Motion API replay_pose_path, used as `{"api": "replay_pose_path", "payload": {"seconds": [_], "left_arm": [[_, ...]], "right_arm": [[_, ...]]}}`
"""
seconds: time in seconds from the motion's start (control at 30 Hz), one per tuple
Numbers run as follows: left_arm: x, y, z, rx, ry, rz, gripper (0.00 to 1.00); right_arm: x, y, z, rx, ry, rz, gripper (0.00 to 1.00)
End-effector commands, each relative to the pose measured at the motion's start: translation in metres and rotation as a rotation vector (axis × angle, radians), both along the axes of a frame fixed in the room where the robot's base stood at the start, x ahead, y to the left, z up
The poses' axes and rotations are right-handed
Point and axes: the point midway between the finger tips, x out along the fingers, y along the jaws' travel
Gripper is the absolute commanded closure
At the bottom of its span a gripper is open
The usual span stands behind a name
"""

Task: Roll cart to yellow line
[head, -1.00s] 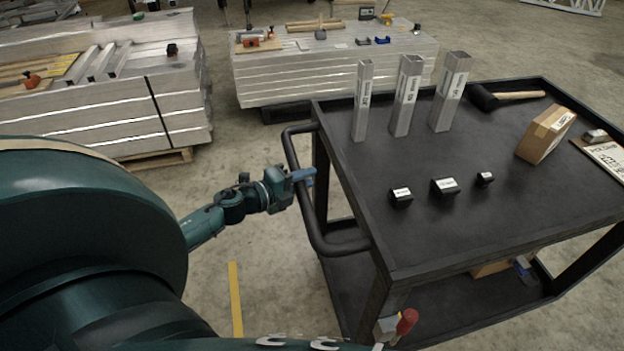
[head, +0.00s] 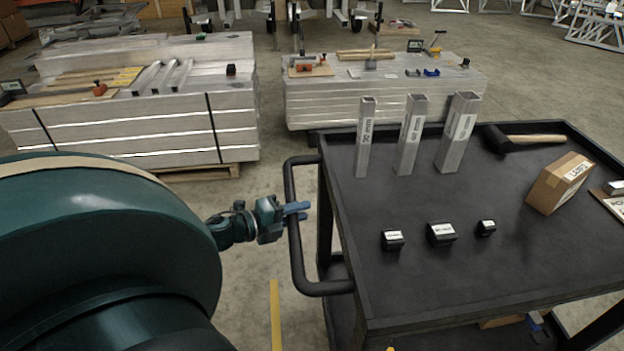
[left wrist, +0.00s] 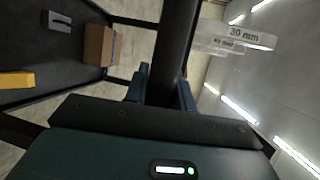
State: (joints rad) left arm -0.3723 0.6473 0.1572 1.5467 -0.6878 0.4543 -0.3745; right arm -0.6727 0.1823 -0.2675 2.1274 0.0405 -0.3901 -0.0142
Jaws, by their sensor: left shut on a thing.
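The black cart (head: 350,295) stands on the right in the head view, with a bent tubular handle (head: 292,255) on its left end. The yellow line (head: 275,312) is on the floor left of the cart, below the handle, and runs out at the bottom edge. My right gripper is not in view.
The cart top carries three upright metal tubes (head: 408,140), three small black blocks (head: 440,234), a black mallet (head: 497,139) and a cardboard box (head: 560,183). Strapped aluminium stacks stand behind, at left (head: 130,125) and centre (head: 370,100). Bare floor separates them from the cart.

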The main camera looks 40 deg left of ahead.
Motion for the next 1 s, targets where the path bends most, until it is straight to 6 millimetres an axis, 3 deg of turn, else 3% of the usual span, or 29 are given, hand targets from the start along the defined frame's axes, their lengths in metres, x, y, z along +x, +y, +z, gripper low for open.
{"api": "replay_pose_path", "payload": {"seconds": [0.4, 0.97, 1.0], "left_arm": [[-0.034, 0.029, -0.001, 0.0, 0.003, 0.002, 1.0], [-0.04, 0.035, -0.002, 0.002, 0.004, 0.004, 1.0], [-0.04, 0.035, -0.002, 0.002, 0.004, 0.004, 0.73]], "right_arm": [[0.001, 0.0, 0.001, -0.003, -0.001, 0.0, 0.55], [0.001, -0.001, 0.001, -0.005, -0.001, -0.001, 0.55], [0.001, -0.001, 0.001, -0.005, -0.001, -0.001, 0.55]]}}
